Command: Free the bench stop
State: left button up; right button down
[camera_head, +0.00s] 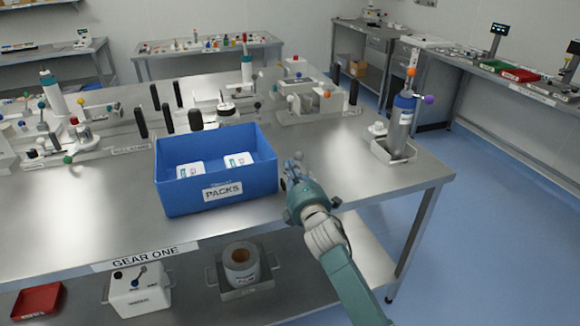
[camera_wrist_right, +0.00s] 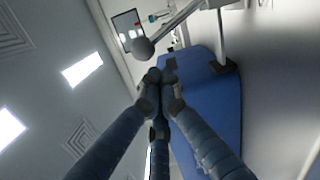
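My right gripper (camera_head: 291,172) is over the steel bench (camera_head: 370,172), just right of the blue PACKS bin (camera_head: 217,206). In the right wrist view its fingers (camera_wrist_right: 161,76) come together at the tips, with nothing clearly held between them. A grey ball (camera_wrist_right: 143,47) on a rod shows close past the fingertips; I cannot tell whether they touch it. No part is marked as the bench stop, so I cannot say which one it is. My left gripper is not in view.
Fixtures with knobs (camera_head: 308,100) and black upright handles stand behind the bin. A grey cylinder (camera_head: 401,125) stands in a tray at the right. The bench top between gripper and cylinder is clear. A lower shelf holds a white box (camera_head: 138,291) and a roll (camera_head: 241,266).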

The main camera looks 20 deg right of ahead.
jog(key=shift+w, duration=0.35)
jog(key=shift+r, duration=0.1)
jog(key=shift+d+r+m+p, duration=0.2)
jog(key=shift+d+m+p, duration=0.1)
jog(key=shift+m+p, duration=0.1)
